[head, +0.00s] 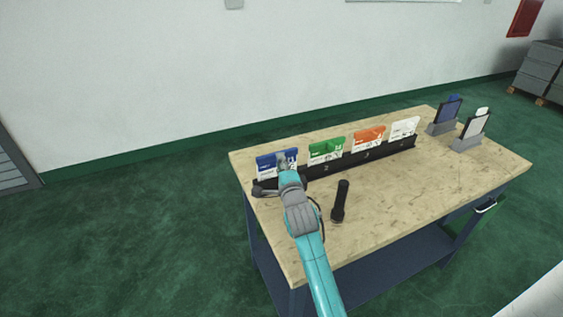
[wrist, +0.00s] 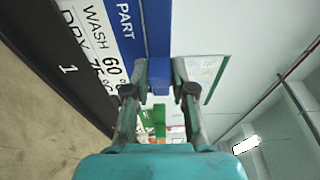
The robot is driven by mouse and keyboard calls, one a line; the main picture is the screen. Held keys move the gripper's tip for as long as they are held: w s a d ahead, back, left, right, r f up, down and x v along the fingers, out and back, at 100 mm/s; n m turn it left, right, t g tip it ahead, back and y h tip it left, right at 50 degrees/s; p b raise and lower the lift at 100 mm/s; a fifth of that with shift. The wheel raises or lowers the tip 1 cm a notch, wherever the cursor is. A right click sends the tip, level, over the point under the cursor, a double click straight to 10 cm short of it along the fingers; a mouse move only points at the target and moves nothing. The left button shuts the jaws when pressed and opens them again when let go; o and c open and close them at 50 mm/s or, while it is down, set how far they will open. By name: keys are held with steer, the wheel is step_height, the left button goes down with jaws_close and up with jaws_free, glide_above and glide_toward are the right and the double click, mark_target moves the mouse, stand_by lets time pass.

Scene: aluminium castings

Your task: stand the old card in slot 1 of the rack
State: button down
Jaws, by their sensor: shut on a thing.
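A blue-and-white card (head: 265,163) stands upright at the left end of the black rack (head: 385,153), at slot 1. In the wrist view the card (wrist: 100,28) reads "PART", "WASH 60" and "DRY 75", beside the rack's black front strip (wrist: 50,57) marked "1". My gripper (head: 284,161) is at the card's right part. Its fingers (wrist: 159,78) are shut on the card's blue band. The card's lower edge is hidden behind the strip, so I cannot tell how deep it sits.
Green (head: 326,150), orange (head: 368,138) and white (head: 404,128) cards stand along the rack to the right. A black handheld object (head: 341,201) lies on the table (head: 420,185) in front. Two grey stands (head: 441,128) (head: 466,143) hold boards at the right. The table's front right is clear.

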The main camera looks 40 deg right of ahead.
steer(key=shift+f, duration=0.25)
steer(key=c, duration=0.9)
jaws_free()
steer(key=v, duration=1.2)
steer(key=shift+s+f, duration=0.1)
